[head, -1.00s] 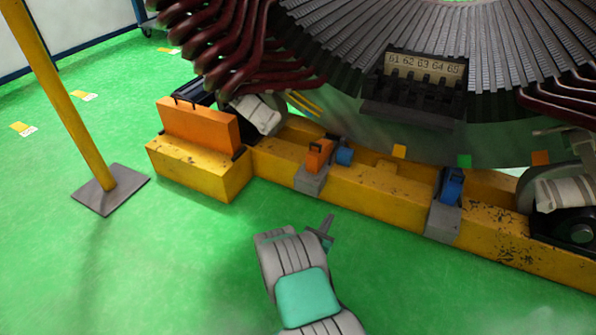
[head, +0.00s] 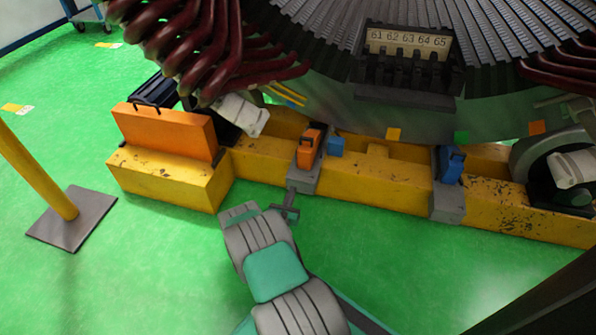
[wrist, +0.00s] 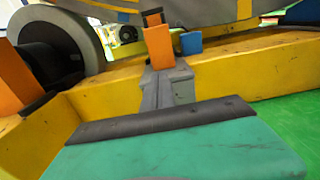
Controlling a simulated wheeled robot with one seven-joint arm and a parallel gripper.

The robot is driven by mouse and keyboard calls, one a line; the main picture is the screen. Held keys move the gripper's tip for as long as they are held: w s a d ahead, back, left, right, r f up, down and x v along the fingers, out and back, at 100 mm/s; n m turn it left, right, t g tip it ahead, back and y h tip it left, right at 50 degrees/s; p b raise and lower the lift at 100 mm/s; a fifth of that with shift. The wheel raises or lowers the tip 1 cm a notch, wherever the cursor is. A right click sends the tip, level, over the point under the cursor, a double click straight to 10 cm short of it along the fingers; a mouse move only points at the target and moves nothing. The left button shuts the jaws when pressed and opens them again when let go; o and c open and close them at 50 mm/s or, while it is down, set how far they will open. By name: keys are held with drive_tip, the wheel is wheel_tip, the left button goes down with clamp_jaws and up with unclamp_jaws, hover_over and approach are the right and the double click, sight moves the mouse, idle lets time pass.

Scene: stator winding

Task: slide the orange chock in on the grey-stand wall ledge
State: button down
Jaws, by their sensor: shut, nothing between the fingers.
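The small orange chock (head: 308,147) stands upright on the grey stand (head: 303,181), at the front of the yellow beam. It has a dark handle-like piece at its top. A small blue block (head: 336,146) is just right of and behind it. In the wrist view the chock (wrist: 159,46) is straight ahead at the top middle, on the grey stand (wrist: 183,80). My gripper (head: 289,204) is shut and empty, low in front of the stand and close to it. Whether its fingertips touch the stand, I cannot tell. The ledge is not clearly visible.
A large orange block (head: 165,132) sits on the yellow beam (head: 385,182) at left. Another grey stand (head: 447,205) with a blue chock (head: 449,164) is at right. The dark stator (head: 400,75) overhangs behind. A yellow post (head: 35,170) stands left. Green floor in front is clear.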

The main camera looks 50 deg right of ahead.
sight(303, 165)
drive_tip(key=b+x, duration=0.4)
drive_tip(key=x, duration=0.7)
drive_tip(key=shift+d+f+b, duration=0.15)
drive_tip(key=shift+d+b, duration=0.1)
drive_tip(key=shift+b, duration=0.05)
drive_tip(key=shift+w+d, duration=0.25)
drive_tip(key=shift+d, duration=0.25)
